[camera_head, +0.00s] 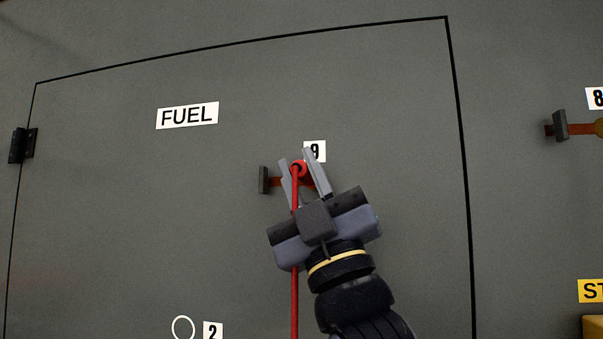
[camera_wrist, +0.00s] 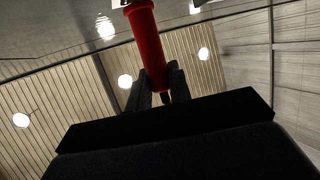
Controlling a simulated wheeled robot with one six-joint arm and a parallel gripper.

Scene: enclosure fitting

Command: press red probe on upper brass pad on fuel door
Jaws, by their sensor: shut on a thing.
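My gripper (camera_head: 295,157) is in front of the fuel door (camera_head: 110,220), just below and left of the label 9. It is shut on the red probe (camera_head: 298,169), seen nearly end-on between the fingers, with a red cable (camera_head: 295,300) hanging straight down. In the wrist view the red probe (camera_wrist: 147,40) is a cylinder standing up from between the dark fingers (camera_wrist: 157,88). I cannot make out a brass pad; one may be hidden behind my gripper. Whether the probe's tip touches anything cannot be told.
A dark block (camera_head: 263,180) with a red-brown strip sits on the door left of my gripper. A similar block (camera_head: 560,125) is at the right, near label 8. A white ring (camera_head: 183,328) is low by label 2. A hinge (camera_head: 22,145) is at the door's left edge.

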